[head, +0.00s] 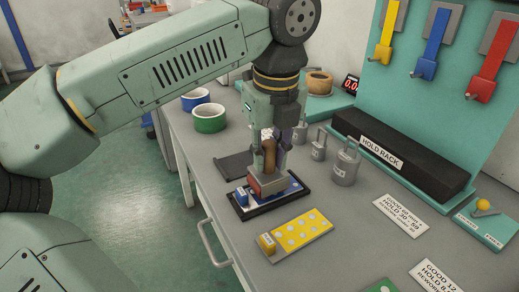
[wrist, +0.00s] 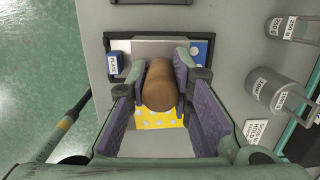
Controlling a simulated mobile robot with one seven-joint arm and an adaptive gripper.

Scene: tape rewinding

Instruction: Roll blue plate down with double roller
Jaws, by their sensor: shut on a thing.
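My gripper (head: 270,150) is shut on the brown wooden handle (wrist: 162,85) of a roller tool, with a purple-lined finger on each side. The roller's grey and reddish body (head: 268,184) sits on or just above the blue plate (head: 292,186); I cannot tell if they touch. The plate has white dots and lies in a black frame (head: 272,207). A blue block labelled PLATE (wrist: 114,64) is at its left end. The roller covers the plate's middle, and its underside is hidden.
A yellow dotted plate (head: 305,234) lies nearer the front. Labelled grey weights (head: 346,165) stand right of my gripper. A black hold rack (head: 400,150) is farther right. The bench's left edge is close to the plate.

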